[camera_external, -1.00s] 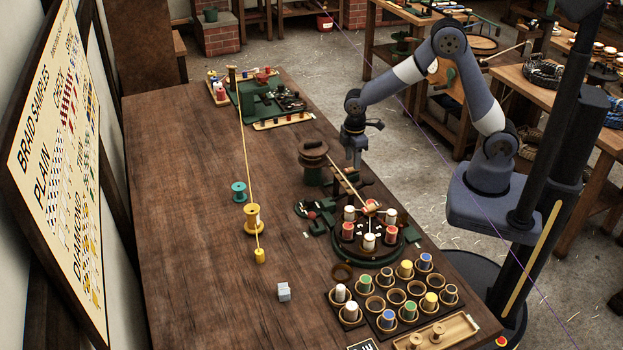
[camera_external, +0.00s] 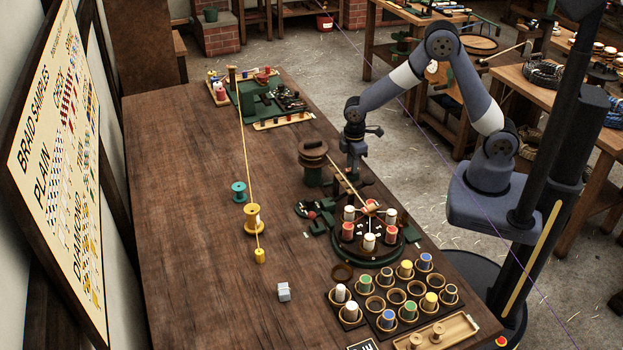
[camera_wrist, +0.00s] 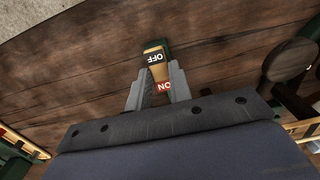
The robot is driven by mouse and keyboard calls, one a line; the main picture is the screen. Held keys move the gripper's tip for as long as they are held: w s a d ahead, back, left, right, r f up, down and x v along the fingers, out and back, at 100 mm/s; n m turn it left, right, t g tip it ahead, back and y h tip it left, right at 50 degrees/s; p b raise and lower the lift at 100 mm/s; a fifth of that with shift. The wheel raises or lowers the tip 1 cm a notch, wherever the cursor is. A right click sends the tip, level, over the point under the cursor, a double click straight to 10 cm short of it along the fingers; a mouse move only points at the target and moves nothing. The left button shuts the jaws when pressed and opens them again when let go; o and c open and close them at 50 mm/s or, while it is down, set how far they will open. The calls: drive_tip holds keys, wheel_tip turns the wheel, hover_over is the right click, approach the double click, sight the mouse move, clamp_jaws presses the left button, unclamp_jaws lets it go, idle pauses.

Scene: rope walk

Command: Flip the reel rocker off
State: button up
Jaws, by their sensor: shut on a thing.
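The reel rocker (camera_wrist: 157,66) shows in the wrist view as a small tan piece with a black OFF label at its far end and a red ON label at its near end. It sits in a dark green housing on the wooden table. My gripper (camera_wrist: 158,78) is shut on the rocker, with one grey finger on each side of it. In the external view my gripper (camera_external: 355,172) points down at the table's right edge, beside the dark reel post (camera_external: 313,165). The rocker cannot be made out there.
The round braiding stand (camera_external: 369,251) with several bobbins stands nearer the camera, with a rod leaning over it. A bobbin rack (camera_external: 393,297) lies at the near right. A yellow spool (camera_external: 252,219) and a teal spool (camera_external: 239,192) stand on the table (camera_external: 185,200), whose left side is clear.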

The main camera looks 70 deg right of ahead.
clamp_jaws()
drive_tip(key=b, duration=0.2)
drive_tip(key=shift+s+d+f+t+y+b, duration=0.1)
drive_tip(key=shift+d+f+t+y+b, duration=0.05)
drive_tip(key=shift+f+t+y+b, duration=0.2)
drive_tip(key=shift+d+r+t+y+b, duration=0.1)
drive_tip(key=shift+t+y+b, duration=0.25)
drive_tip(key=shift+b, duration=0.55)
drive_tip(key=shift+s+r+b, duration=0.1)
drive_tip(key=shift+s+b, duration=0.05)
drive_tip(key=shift+b, duration=0.3)
drive_tip(key=shift+r, duration=0.1)
drive_tip(key=o, duration=0.8)
unclamp_jaws()
wheel_tip(320, 180, up, 11)
drive_tip(key=s+d, duration=0.1)
drive_tip(key=shift+s+d+f, duration=0.2)
drive_tip(key=shift+s+d, duration=0.2)
